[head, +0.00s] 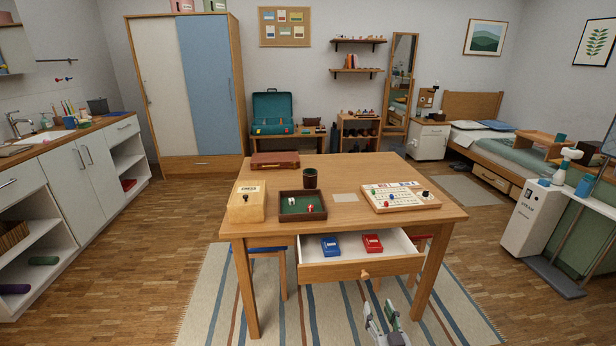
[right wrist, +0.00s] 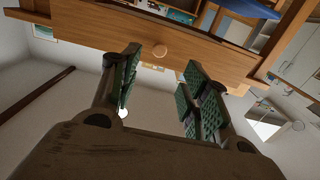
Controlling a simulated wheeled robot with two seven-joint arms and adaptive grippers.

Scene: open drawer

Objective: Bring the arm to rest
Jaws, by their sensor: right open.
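The wooden table's drawer (head: 360,267) is pulled out toward me, with a round knob (head: 365,273) on its front. A blue box (head: 330,246) and a red box (head: 373,243) lie inside it. My right gripper (head: 383,315) is at the bottom of the head view, in front of and below the drawer. It is open and empty. My left gripper is not in view.
The table (head: 330,215) bears a wooden box (head: 246,203), a green-lined tray (head: 302,206), a dark cup (head: 310,178) and a game board (head: 400,196). Stools stand beneath it. A striped rug (head: 210,305) lies around it. The floor to the left is clear.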

